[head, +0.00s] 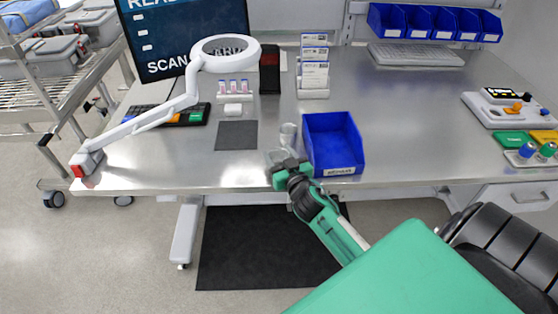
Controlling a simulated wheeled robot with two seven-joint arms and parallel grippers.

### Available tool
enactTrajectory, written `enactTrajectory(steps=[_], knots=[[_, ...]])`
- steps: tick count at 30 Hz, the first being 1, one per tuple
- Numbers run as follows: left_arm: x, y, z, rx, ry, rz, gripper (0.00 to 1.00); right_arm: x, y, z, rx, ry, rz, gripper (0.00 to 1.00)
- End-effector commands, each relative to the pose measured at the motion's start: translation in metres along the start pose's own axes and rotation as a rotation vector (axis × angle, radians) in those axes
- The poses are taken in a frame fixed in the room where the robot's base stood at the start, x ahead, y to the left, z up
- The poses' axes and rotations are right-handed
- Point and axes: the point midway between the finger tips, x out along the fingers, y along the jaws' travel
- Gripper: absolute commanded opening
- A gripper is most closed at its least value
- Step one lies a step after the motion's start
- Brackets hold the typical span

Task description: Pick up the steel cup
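A small grey metallic cylinder, likely the steel cup (288,135), stands on the steel bench close to the left side of the blue bin. My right gripper (284,162) is at the bench's front edge, just in front of the cup and below it in the head view. Its arm comes in from the lower right. The fingers are small and partly merge with the bench, so I cannot tell whether they are open or touch the cup. My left gripper is out of view.
A blue bin (333,144) stands right of the cup. A dark square mat (236,135) lies to its left. A white magnifier lamp (226,54) arches over the bench's left part. A control box (508,108) sits at the right. The bench between bin and box is clear.

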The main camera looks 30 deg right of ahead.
Motion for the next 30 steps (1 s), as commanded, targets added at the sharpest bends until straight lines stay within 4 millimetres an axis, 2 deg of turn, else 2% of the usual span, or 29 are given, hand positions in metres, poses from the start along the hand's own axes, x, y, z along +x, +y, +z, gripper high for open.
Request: enactTrajectory(steps=[2,3,10,16,20,30], knots=[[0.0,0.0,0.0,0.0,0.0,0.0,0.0,0.0,0.0,0.0,0.0,0.0,0.0,0.32],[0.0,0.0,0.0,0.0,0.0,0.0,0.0,0.0,0.0,0.0,0.0,0.0,0.0,0.28],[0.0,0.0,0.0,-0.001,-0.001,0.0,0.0,0.0,0.0,-0.002,0.0,0.001,0.0,0.28],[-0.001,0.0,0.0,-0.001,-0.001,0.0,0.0,0.0,0.0,-0.018,0.0,0.004,0.0,0.28],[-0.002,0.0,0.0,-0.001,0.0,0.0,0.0,0.0,0.001,-0.042,-0.001,0.006,-0.001,0.28],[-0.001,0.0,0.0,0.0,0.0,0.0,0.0,0.0,0.0,-0.139,-0.001,0.008,-0.002,0.28]])
